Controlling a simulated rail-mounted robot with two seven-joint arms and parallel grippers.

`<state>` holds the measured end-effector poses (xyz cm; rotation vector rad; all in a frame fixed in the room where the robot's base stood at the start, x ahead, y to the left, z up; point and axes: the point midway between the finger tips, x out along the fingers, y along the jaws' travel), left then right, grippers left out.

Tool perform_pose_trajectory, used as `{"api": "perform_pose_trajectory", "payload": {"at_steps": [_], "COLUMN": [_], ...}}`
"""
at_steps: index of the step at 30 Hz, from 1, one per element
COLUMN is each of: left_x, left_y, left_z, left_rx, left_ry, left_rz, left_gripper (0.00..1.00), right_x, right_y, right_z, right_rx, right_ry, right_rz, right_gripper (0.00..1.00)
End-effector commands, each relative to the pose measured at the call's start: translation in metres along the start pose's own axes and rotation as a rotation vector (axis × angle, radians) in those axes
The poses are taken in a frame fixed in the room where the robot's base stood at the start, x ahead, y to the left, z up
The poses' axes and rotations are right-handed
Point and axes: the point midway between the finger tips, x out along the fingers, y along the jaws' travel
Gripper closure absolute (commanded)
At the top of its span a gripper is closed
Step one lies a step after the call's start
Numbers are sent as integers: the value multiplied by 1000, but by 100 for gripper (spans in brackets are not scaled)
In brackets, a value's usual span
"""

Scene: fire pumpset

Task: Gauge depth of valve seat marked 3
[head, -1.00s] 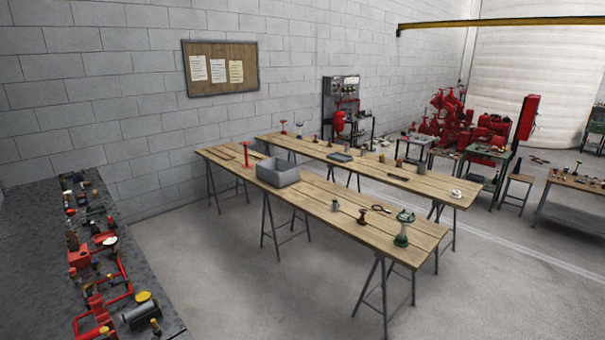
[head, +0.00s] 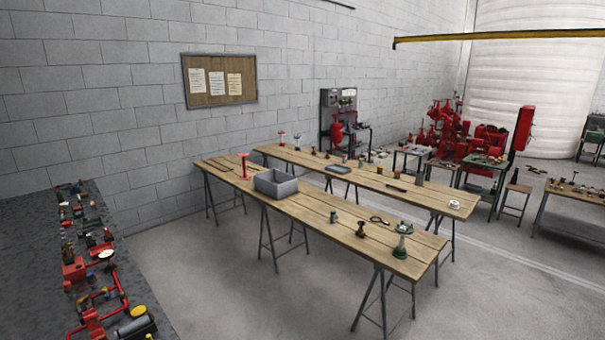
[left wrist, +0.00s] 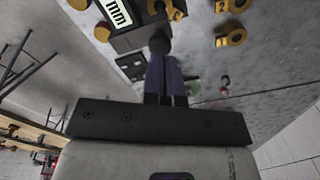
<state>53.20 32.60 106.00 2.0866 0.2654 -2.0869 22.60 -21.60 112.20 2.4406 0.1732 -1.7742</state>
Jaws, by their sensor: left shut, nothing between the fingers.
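In the left wrist view my left gripper (left wrist: 160,78) has its dark fingers together, with nothing seen between them. The tips point at a dark rounded knob on or beside a dark device with a white label reading "mm" (left wrist: 116,12). I cannot tell whether they touch. Several brass rings, perhaps valve seats, lie on the grey surface to the right, one of them a yellow ring (left wrist: 231,38). I cannot read a mark 3 on any of them. Neither gripper shows in the head view.
A dark grey bench (head: 32,250) with red fittings (head: 92,318) runs along the left. Two wooden trestle tables (head: 315,212) hold a grey bin (head: 276,183) and small parts. Floor between bench and tables is clear. Red pump equipment (head: 440,120) stands at the back right.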

Motion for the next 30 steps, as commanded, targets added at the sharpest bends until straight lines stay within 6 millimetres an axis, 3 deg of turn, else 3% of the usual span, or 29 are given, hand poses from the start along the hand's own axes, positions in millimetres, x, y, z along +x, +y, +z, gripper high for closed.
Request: {"api": "perform_pose_trajectory", "payload": {"at_steps": [19,30], "left_x": [1,13], "left_y": [0,0], "left_z": [0,0], "left_rx": [0,0], "left_ry": [0,-1], "left_rz": [0,0], "left_gripper": [100,100], "right_x": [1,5], "right_y": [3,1], "right_z": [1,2], "right_rx": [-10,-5], "right_ry": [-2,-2], "right_rz": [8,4], "right_gripper": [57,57]}}
